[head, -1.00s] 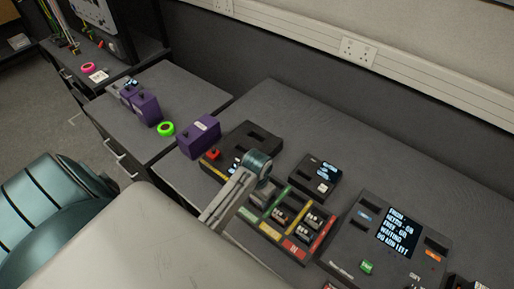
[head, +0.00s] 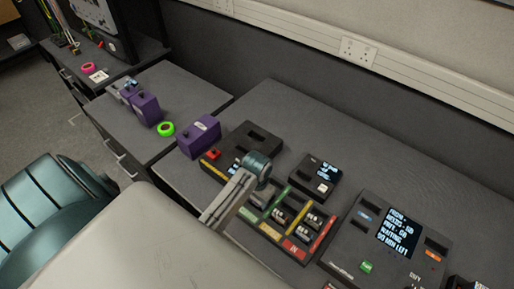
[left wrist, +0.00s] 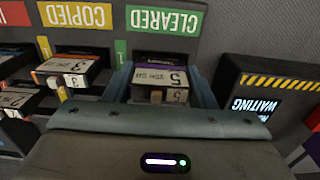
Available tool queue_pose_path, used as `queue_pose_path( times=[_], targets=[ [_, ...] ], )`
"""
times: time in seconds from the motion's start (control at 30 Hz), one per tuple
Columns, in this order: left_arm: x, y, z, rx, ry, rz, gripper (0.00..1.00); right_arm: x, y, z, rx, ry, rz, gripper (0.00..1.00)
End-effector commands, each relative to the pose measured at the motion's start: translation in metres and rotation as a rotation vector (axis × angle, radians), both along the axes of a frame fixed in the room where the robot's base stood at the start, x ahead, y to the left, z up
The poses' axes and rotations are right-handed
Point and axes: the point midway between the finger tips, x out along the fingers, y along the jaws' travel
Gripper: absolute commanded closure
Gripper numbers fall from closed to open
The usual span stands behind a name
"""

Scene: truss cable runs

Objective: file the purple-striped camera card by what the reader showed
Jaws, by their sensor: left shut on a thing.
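The camera card (left wrist: 158,84) has a purple stripe and a label with a 5. It sits at the green CLEARED column (left wrist: 163,22) of the sorting tray, near that label. My left gripper (left wrist: 160,92) is shut on it, one teal finger on each side. Whether it rests fully in its bay I cannot tell. In the head view my left gripper (head: 257,178) is over the green side of the tray (head: 303,257); its fingertips and the card are hidden. A dark reader box (left wrist: 285,98) with a WAITING screen stands beside the tray. My right gripper is not in view.
Other cards lie in the yellow COPIED column (left wrist: 75,14) and the red column (left wrist: 14,14). A small box with a screen (head: 328,172) stands behind the tray, and a large console (head: 352,238) to its right. Purple cases (head: 199,136) stand at left.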

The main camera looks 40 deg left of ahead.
Motion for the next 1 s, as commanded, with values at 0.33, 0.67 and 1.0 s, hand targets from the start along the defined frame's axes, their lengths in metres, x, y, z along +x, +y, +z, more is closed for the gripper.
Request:
queue_pose_path(
  times=[0.33, 0.67, 1.0],
  targets=[
    [0.0003, -0.0001, -0.0049, 0.000, -0.001, 0.000, 0.76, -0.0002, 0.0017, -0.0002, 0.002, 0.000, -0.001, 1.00],
    [0.0003, -0.0001, -0.0068, 0.000, 0.000, 0.000, 0.76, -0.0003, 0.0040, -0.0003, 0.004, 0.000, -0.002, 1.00],
    [0.0003, 0.0000, -0.0067, 0.000, -0.001, 0.000, 0.24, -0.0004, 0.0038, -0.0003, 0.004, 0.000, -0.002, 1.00]
  ],
)
